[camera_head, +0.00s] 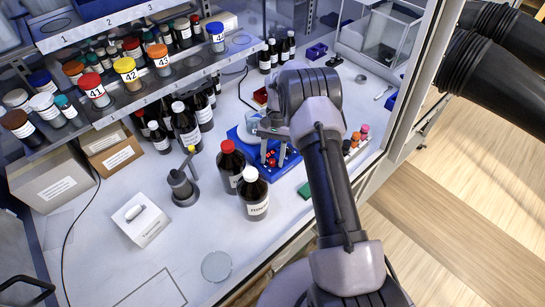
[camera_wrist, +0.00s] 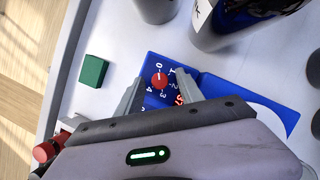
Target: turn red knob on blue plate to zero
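The red knob (camera_wrist: 160,80) sits on the blue plate (camera_wrist: 202,84), ringed by white numbers including 0, 2, 3 and 4. I cannot make out clearly where the knob points. My gripper (camera_wrist: 157,88) is open, with one finger on each side of the knob and a gap to it; I cannot tell the height between them. In the head view my gripper (camera_head: 274,153) is over the blue plate (camera_head: 290,171), and the knob is small and partly hidden between the fingers.
Brown bottles with a red cap (camera_head: 230,165) and a white cap (camera_head: 253,195) stand close left of the plate. A green block (camera_wrist: 92,71) lies beside it. Several coloured-cap vials (camera_head: 356,140) stand to the right.

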